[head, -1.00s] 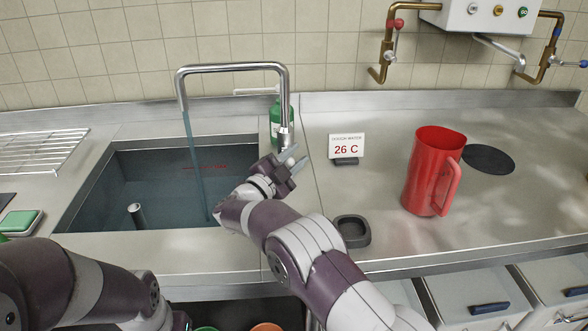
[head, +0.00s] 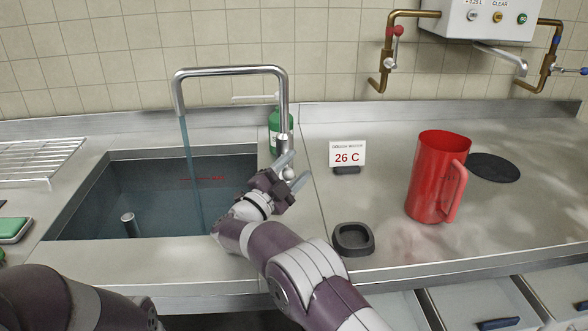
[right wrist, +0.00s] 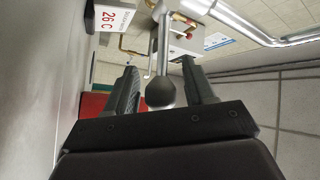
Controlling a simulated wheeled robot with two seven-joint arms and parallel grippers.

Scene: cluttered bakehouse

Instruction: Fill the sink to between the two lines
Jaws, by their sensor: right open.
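The sink (head: 75,216) is a sunken basin at left with bluish water in it. A short red mark (head: 207,178) shows on its back wall; I cannot make out a second line or the exact level. The tap (head: 230,71) is running, and a water stream (head: 188,150) falls into the sink. My right gripper (head: 294,171) is open at the foot of the tap. In the right wrist view, the tap lever's round knob (right wrist: 160,90) lies between the open fingers (right wrist: 160,78), not visibly gripped. My left gripper is out of view.
A green soap bottle (head: 275,128) stands behind the tap. A 26 C sign (head: 347,154), a black holder (head: 353,240) and a red jug (head: 433,178) stand on the right counter. A wire rack (head: 35,160) and green sponge (head: 12,228) are at left.

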